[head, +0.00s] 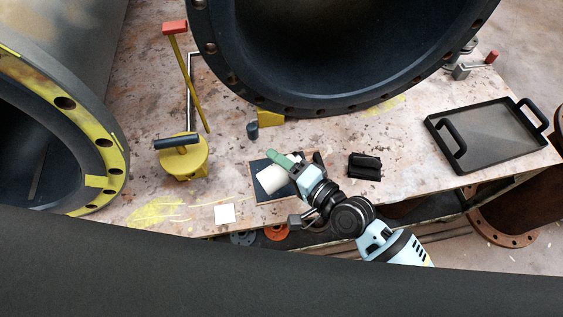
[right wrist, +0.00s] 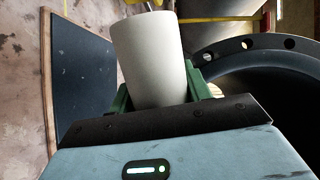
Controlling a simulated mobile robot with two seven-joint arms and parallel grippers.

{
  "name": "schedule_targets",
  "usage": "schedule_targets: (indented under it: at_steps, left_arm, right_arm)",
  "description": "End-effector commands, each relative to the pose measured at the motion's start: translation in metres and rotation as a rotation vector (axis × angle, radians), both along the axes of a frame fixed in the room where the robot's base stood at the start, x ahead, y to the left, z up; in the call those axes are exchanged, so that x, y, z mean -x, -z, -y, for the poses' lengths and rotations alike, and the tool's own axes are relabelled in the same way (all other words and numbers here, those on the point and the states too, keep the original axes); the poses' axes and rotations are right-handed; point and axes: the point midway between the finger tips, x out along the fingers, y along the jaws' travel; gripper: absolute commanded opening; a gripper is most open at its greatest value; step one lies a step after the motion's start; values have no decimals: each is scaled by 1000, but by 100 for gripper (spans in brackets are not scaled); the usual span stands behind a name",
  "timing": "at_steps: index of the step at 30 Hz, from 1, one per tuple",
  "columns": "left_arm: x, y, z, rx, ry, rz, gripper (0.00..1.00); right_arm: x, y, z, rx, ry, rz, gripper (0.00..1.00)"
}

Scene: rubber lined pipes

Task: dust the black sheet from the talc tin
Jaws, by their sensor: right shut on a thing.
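The black sheet (head: 287,191) lies flat on a wood-edged board near the front of the table; in the right wrist view its dark surface (right wrist: 85,75) fills the left side. My right gripper (head: 281,170) has green fingers and is shut on the plain white talc tin (head: 270,181). In the head view the tin overlaps the sheet and looks tilted. I see no white powder on the sheet. My left gripper is not in view.
A black object (head: 365,166) and a black handled tray (head: 470,117) are to the right. A large flanged pipe (head: 340,50) rises behind; another (head: 75,110) is at left.

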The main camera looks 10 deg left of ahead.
Motion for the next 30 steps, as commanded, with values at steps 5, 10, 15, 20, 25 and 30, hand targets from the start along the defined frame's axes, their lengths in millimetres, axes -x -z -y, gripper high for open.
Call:
schedule_targets:
  at_steps: [5, 10, 15, 20, 25, 30]
  left_arm:
    - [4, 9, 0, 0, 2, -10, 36]
    - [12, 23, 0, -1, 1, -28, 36]
    - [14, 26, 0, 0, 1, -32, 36]
    - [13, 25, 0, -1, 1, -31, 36]
    - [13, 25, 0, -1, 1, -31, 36]
    - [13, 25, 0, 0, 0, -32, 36]
  right_arm:
    - [0, 6, 0, -79, 1, -107, 20]
    - [0, 16, -1, -243, 1, -339, 20]
    - [0, 18, 0, -320, 0, -447, 20]
    - [0, 17, 0, -321, 0, -449, 20]
    - [0, 17, 0, -320, 0, -447, 20]
    - [0, 17, 0, -319, 0, -447, 20]
